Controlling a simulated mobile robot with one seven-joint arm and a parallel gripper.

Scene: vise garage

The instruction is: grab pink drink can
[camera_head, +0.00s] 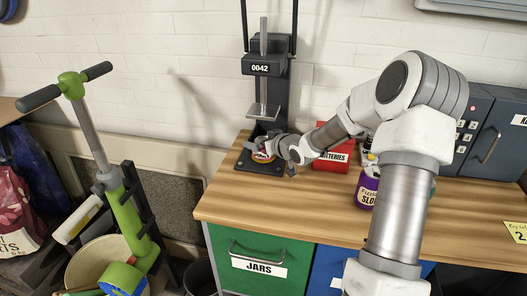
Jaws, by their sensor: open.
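My gripper (259,147) is open at the foot of the black press, at the back left of the wooden worktop. A small, low round thing (263,157) with a red and white label sits on the press base, right at my fingers. My gripper partly hides it, and I cannot tell whether it is a can or whether the fingers touch it. A purple can (366,190) with a white label, partly read as "Fizzle SLO", stands on the worktop to the right, partly behind my arm. I see no clearly pink can.
The press (268,66) marked 0042 rises above my gripper. A red batteries box (333,157) stands behind my forearm. A grey cabinet (494,135) is at the right. The worktop's front left (265,205) is clear. A green scooter (125,200) stands left.

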